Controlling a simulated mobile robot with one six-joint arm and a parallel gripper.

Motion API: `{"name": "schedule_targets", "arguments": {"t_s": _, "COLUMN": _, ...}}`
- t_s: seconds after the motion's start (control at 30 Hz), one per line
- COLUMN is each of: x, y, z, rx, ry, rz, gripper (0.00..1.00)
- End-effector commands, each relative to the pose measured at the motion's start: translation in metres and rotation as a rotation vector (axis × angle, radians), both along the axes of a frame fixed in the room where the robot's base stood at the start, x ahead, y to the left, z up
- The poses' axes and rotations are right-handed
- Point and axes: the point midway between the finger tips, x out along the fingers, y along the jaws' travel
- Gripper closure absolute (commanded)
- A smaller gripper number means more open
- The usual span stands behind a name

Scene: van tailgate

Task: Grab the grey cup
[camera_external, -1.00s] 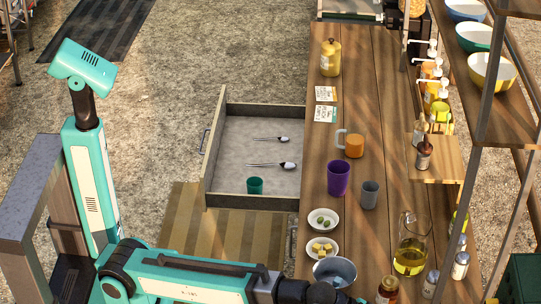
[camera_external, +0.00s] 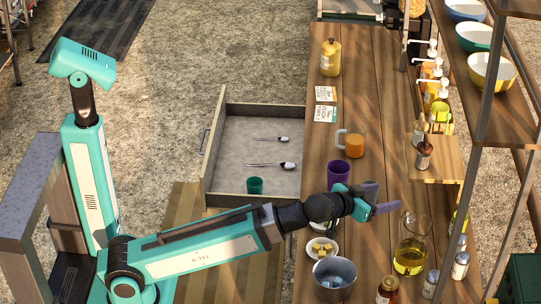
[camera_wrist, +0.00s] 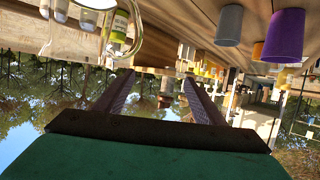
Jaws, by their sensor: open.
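The grey cup (camera_wrist: 229,26) shows in the wrist view, which is upside down. It stands on the wooden counter (camera_external: 332,92), to the right of my fingers in that picture and not between them. In the external view my gripper and wrist cover the cup. The purple cup (camera_external: 338,174) stands behind my gripper there and also shows beside the grey cup in the wrist view (camera_wrist: 285,36). My gripper (camera_external: 388,198) is open and empty over the counter, with its fingers pointing right. In the wrist view both fingers (camera_wrist: 160,78) are spread apart.
An orange mug (camera_external: 354,145) stands beyond the purple cup. A glass jug with yellow liquid (camera_external: 409,260) is at the near right. A metal bowl (camera_external: 334,273) and a small plate (camera_external: 323,250) lie nearer me. An open drawer (camera_external: 252,202) is left of the counter.

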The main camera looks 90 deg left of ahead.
Motion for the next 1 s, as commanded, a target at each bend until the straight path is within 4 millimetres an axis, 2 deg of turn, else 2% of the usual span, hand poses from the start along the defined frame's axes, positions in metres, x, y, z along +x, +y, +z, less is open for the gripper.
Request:
{"name": "schedule_targets", "arguments": {"t_s": 0.03, "x": -0.004, "y": 0.012, "z": -0.003, "rx": -0.006, "ry": 0.014, "rz": 0.025, "gripper": 0.37}}
{"name": "schedule_targets", "arguments": {"t_s": 0.2, "x": -0.018, "y": 0.043, "z": -0.031, "rx": -0.035, "ry": 0.048, "rz": 0.1, "gripper": 0.37}}
{"name": "schedule_targets", "arguments": {"t_s": 0.5, "x": -0.051, "y": 0.092, "z": -0.077, "rx": -0.08, "ry": 0.098, "rz": 0.226, "gripper": 0.37}}
{"name": "schedule_targets", "arguments": {"t_s": 0.73, "x": -0.065, "y": 0.108, "z": -0.096, "rx": -0.096, "ry": 0.112, "rz": 0.272, "gripper": 0.37}}
{"name": "schedule_targets", "arguments": {"t_s": 1.0, "x": -0.064, "y": 0.107, "z": -0.096, "rx": -0.096, "ry": 0.111, "rz": 0.269, "gripper": 0.37}}
